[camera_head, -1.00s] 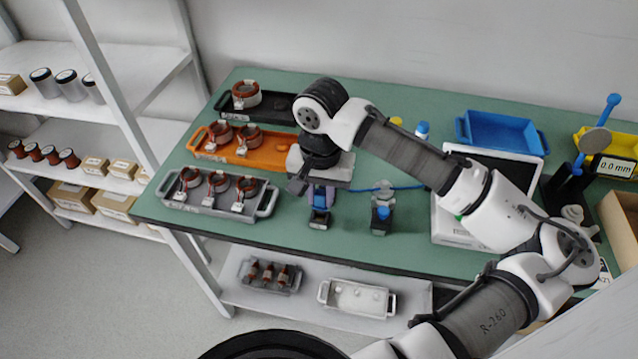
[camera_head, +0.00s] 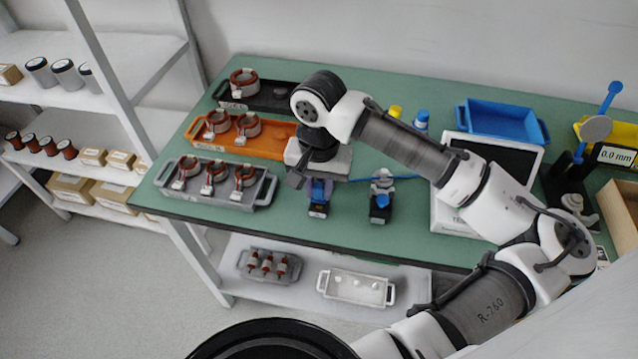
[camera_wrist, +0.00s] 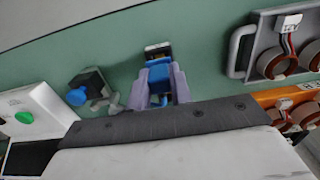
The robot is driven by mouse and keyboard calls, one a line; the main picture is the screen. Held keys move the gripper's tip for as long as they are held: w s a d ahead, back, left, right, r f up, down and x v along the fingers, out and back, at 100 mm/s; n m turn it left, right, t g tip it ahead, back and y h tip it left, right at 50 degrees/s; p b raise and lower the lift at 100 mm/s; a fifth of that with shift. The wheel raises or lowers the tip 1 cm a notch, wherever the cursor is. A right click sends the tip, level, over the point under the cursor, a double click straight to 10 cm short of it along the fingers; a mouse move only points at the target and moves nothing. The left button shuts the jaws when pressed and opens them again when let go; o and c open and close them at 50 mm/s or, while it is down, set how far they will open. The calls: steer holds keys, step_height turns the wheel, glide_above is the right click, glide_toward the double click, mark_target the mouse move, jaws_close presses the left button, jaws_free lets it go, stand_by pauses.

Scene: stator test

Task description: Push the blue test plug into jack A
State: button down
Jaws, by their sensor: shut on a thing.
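My gripper (camera_wrist: 159,88) has two pale purple fingers and is shut on the blue test plug (camera_wrist: 159,72). In the head view the gripper (camera_head: 320,190) points down over the front middle of the green bench. A small dark block with a white label (camera_wrist: 157,48) lies right at the plug's front end; it also shows below the gripper in the head view (camera_head: 317,210). I take it for the jack block. The label is too small to read, and the fingers hide whether the plug's tip is inside it. A blue cable (camera_head: 395,177) runs right from near the gripper.
A dark clamp-like fixture with a blue knob (camera_head: 381,203) stands close to the right of the gripper. A grey tray of copper-wound parts (camera_head: 262,190) and an orange tray (camera_head: 285,134) lie left. A white tester (camera_head: 455,215) stands right. The bench's front edge is near.

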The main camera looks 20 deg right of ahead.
steer(key=shift+f+b, duration=0.4)
steer(key=shift+f, duration=0.65)
stand_by(0.9)
steer(key=c, duration=1.2)
jaws_free()
steer(key=shift+o, duration=0.2)
steer(key=shift+r, duration=0.1)
step_height(320, 180, up, 14)
steer(key=shift+b, duration=0.3)
steer(key=shift+f, duration=0.2)
